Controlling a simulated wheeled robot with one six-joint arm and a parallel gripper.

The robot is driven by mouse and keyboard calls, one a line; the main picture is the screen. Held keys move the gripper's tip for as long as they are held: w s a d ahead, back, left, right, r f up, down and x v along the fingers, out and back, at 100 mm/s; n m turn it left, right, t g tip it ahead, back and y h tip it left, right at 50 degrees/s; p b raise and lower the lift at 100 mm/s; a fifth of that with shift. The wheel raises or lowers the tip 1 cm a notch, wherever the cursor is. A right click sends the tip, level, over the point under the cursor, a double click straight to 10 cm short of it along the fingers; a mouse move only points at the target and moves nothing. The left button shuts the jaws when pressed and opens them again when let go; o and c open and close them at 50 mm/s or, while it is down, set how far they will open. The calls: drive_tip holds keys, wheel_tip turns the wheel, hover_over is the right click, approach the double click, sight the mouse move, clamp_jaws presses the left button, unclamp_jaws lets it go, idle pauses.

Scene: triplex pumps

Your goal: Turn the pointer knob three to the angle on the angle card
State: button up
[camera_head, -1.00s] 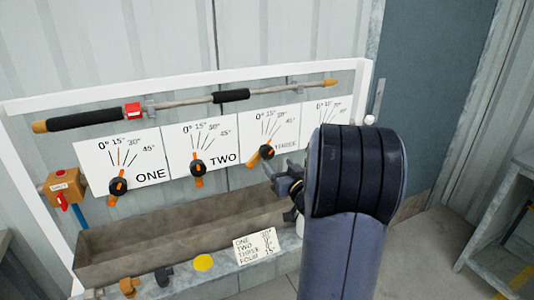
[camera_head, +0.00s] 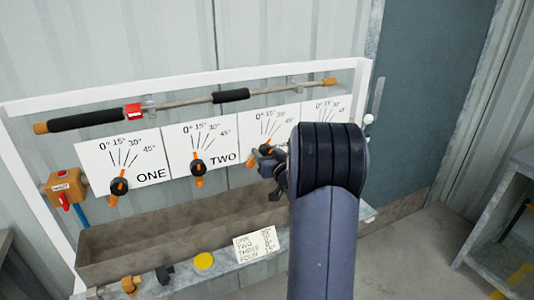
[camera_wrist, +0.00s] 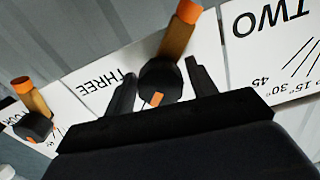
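Pointer knob three (camera_head: 266,148) is black with an orange bar, on the white panel marked THREE with a 0° to 45° scale. In the head view my gripper (camera_head: 270,162) is at this knob and hides much of it. In the wrist view, turned upside down, knob three (camera_wrist: 160,80) sits between the two dark fingers of my gripper (camera_wrist: 161,82), which are open with a small gap beside the knob. Its long orange bar end points up and right there. The angle card (camera_head: 256,245) lies on the front ledge; its numbers are too small to read surely.
Knobs one (camera_head: 118,186) and two (camera_head: 198,167) are to the left; knob four (camera_wrist: 33,125) shows in the wrist view. A lance (camera_head: 180,103) hangs above the panels. A trough (camera_head: 180,235) runs below. A yellow disc (camera_head: 204,261) lies beside the card.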

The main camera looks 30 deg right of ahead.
clamp_jaws()
idle(0.3)
drive_tip(key=shift+f+b, duration=0.15)
drive_tip(key=shift+b, duration=0.15)
drive_tip(key=shift+f+n+b, duration=0.1)
drive_tip(key=shift+n+b, duration=0.6)
drive_tip(key=shift+b, duration=0.05)
drive_tip(key=n+b, duration=0.2)
drive_tip(key=shift+f+b, duration=0.1)
drive_tip(key=shift+b, duration=0.25)
drive_tip(key=n+b, duration=0.4)
drive_tip(key=n, duration=0.1)
drive_tip(key=shift+n, duration=0.3)
drive_tip(key=shift+r+b, duration=0.2)
drive_tip(key=shift+b, duration=0.1)
drive_tip(key=shift+c, duration=0.9)
unclamp_jaws()
drive_tip(key=shift+d, duration=0.1)
drive_tip(key=o, duration=0.4)
drive_tip(key=shift+r, duration=0.1)
